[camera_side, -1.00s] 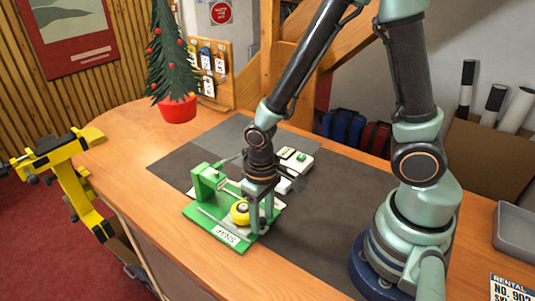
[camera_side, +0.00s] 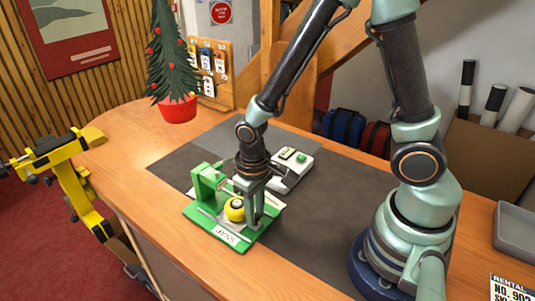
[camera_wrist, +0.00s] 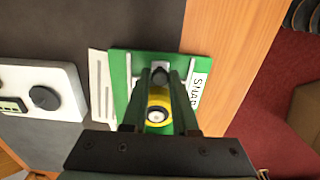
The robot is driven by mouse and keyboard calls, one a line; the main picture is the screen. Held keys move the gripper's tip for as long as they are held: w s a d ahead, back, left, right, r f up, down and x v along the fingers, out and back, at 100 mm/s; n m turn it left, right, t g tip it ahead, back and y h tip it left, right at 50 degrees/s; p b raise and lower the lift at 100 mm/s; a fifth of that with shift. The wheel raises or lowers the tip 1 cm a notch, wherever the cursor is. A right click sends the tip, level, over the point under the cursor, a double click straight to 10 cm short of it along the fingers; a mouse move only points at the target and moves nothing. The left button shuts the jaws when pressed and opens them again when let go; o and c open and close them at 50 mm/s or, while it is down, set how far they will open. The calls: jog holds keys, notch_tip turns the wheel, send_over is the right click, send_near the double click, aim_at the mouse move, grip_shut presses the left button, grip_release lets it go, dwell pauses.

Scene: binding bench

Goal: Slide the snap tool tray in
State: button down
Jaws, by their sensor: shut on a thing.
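The snap tool has a green base (camera_side: 215,232) marked SNAP, lying flat near the front edge of the bench, with an upright green block (camera_side: 206,182) at its left end. A round yellow piece (camera_side: 235,209) with a dark and white centre sits low over the base, close to the block; I take it as the tray. My gripper (camera_side: 252,218) points down over the base and is shut on the yellow piece. In the wrist view the yellow piece (camera_wrist: 158,98) shows between my two fingers (camera_wrist: 160,82). The fingers hide its sides and the exact contact.
A potted tree (camera_side: 177,108) stands at the back. The mat to the right (camera_side: 310,225) is clear.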

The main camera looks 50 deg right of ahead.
jog(key=shift+w, duration=1.55)
jog(key=c, duration=1)
grip_release()
jog(key=shift+o, duration=0.2)
notch_tip(320, 180, up, 10)
